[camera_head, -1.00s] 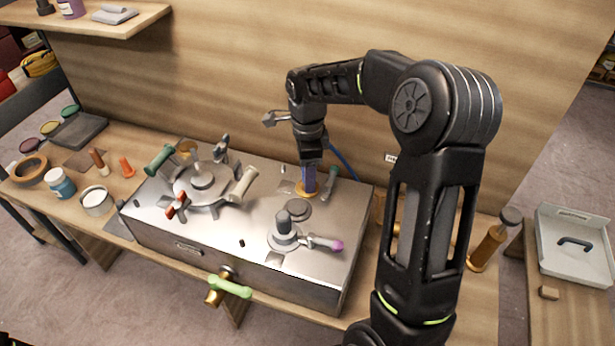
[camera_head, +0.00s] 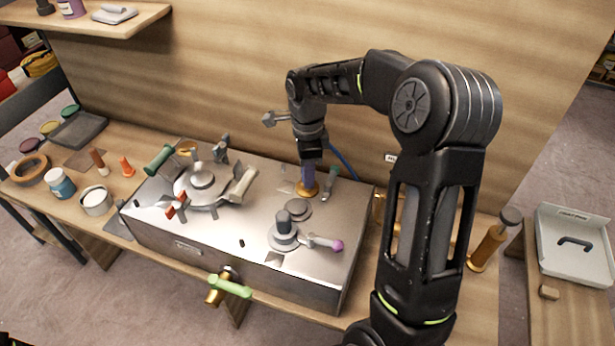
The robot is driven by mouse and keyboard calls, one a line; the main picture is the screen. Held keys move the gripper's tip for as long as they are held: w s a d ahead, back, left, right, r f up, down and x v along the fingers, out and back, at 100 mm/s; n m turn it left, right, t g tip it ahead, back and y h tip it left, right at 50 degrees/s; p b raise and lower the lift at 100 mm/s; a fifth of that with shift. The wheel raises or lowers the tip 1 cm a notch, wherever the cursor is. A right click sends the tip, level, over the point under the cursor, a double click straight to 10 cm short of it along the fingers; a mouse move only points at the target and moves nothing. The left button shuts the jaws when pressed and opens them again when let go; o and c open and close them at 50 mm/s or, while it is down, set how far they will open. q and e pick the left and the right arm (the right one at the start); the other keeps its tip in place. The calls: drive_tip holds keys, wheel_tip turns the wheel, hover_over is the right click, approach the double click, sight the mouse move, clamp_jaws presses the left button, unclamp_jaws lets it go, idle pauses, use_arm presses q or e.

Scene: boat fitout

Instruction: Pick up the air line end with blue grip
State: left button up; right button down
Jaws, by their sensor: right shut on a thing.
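The air line end with a blue grip (camera_head: 308,174) stands upright at the back right of the metal box top. It sits at an amber round fitting (camera_head: 306,189). My right gripper (camera_head: 310,161) points down from above and is shut on the upper part of the blue grip. The fingers are small and partly hidden in this view. A blue hose (camera_head: 345,165) shows behind the gripper, running down toward the box's back edge. My left gripper is not in view.
The metal box (camera_head: 190,247) carries several valves and handles, including a green-handled lever (camera_head: 330,183) close right of the grip and a purple-tipped lever (camera_head: 325,243) in front. A wooden wall rises behind. Jars and pegs stand on the bench at left; a grey tray (camera_head: 575,250) is at right.

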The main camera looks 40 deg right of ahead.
drive_tip(key=shift+r, duration=0.1)
wheel_tip(320, 180, up, 10)
drive_tip(key=shift+f+b, duration=0.1)
drive_tip(key=shift+b, duration=0.55)
idle(0.5)
